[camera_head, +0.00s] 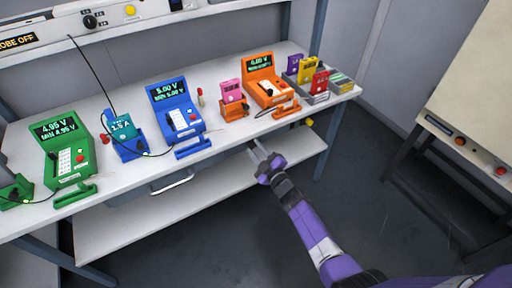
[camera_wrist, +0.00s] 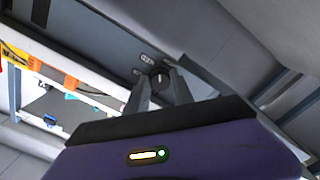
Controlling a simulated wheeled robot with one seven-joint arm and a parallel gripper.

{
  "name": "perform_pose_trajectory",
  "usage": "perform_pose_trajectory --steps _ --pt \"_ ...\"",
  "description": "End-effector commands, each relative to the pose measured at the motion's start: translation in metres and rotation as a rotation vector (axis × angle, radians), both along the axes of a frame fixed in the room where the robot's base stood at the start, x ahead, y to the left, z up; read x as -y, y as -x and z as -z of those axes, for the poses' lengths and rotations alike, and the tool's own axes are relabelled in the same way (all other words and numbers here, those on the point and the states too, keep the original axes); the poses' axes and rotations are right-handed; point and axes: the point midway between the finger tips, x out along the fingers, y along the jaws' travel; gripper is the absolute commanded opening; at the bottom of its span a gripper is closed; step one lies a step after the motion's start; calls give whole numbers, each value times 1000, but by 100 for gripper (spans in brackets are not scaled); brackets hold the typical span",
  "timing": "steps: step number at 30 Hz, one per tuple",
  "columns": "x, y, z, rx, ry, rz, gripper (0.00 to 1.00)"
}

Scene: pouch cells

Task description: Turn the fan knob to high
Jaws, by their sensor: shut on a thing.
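My gripper (camera_head: 256,149) is at the front edge of the workbench (camera_head: 228,152), its fingers pointing up and to the left. In the wrist view my gripper (camera_wrist: 160,78) has its two grey fingers on either side of a round dark knob (camera_wrist: 160,81) with a white pointer mark. The knob sits on a grey panel with small dark labels (camera_wrist: 147,59) beside it; their text is too small to read. My gripper is shut on this knob. In the head view the knob at the gripper is not distinguishable.
A black dial (camera_head: 89,22) and a yellow button (camera_head: 130,11) sit on the upper shelf panel. Green (camera_head: 65,152), blue (camera_head: 176,112) and orange (camera_head: 266,82) testers stand on the bench. A drawer handle (camera_head: 172,183) sticks out below. The floor in front is clear.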

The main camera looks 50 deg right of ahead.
Motion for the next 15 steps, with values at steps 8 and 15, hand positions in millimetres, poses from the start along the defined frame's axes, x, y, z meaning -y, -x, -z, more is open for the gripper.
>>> perform_pose_trajectory --steps 8,15 --pt "0 1 0 69 -252 3 0" --pt "0 1 1 122 -434 3 0"
